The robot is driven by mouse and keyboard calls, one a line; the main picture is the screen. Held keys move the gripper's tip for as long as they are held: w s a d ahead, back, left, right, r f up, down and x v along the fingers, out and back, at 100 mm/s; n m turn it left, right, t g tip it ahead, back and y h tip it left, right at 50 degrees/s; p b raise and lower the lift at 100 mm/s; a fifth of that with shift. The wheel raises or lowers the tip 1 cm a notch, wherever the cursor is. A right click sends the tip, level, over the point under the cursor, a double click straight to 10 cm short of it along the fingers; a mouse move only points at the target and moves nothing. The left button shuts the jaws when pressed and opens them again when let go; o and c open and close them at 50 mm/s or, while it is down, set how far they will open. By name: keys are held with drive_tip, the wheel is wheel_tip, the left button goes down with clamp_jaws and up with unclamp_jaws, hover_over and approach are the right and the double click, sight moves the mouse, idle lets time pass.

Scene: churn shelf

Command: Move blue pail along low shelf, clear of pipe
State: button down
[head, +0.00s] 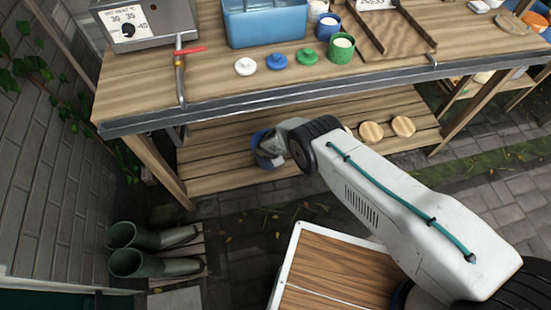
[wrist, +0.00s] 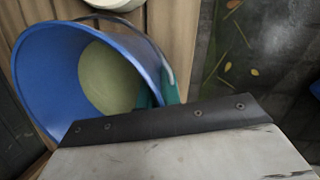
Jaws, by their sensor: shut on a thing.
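The blue pail (head: 261,158) is on or just above the low shelf (head: 225,180), near its left part and front edge. It is partly hidden behind my gripper (head: 274,152). In the wrist view the pail (wrist: 45,75) fills the left side, its mouth toward the camera and pale yellowish contents or bottom inside. My gripper (wrist: 160,92) is shut on the pail's rim; teal finger parts show there. I cannot tell whether the pail's base touches the shelf. I cannot make out a pipe for certain in either view.
Round wooden discs (head: 371,131) lie on the low shelf to the right. The bench top (head: 140,95) overhangs the shelf, and a wooden leg (head: 160,170) stands at its left end. A white round rim (wrist: 115,3) shows beyond the pail.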

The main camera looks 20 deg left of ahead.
drive_tip(key=shift+w+a, duration=0.1)
drive_tip(key=c, duration=1.6)
unclamp_jaws()
drive_tip(key=shift+f, duration=0.1)
